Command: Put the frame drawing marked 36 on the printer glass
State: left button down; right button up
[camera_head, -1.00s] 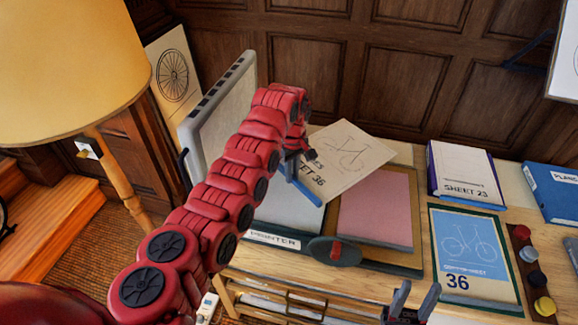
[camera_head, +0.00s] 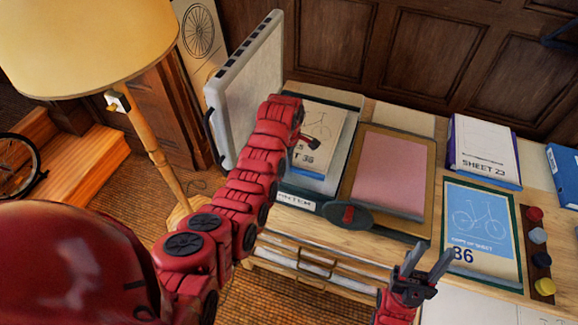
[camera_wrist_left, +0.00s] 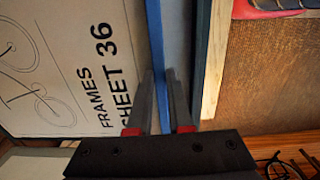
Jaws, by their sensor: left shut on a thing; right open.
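The frame drawing marked 36 (camera_head: 325,122), a cream sheet with a bicycle frame and "SHEET 36", is over the pale printer glass (camera_head: 341,150). My left gripper (camera_wrist_left: 161,100) is shut on its blue edge strip (camera_wrist_left: 155,45); the arm hides part of the drawing in the head view. I cannot tell whether the drawing touches the glass. The printer's grey lid (camera_head: 255,90) stands open behind my left arm. A "PRINTER" label (camera_head: 295,203) is on its front edge. My right gripper (camera_head: 428,263) is open and empty, in front of the desk.
A blue bicycle sheet (camera_head: 480,222), a "SHEET 23" box (camera_head: 484,152) and coloured buttons (camera_head: 538,245) are further right. A lamp (camera_head: 95,45) stands left.

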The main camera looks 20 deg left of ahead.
pick_arm(q)
notch_tip(320, 180, down, 2)
jog(key=shift+f+p, duration=0.25)
jog(key=shift+p, duration=0.2)
jog(key=shift+f, duration=0.25)
jog(key=c, duration=0.8)
grip_release()
jog(key=shift+c, duration=0.2)
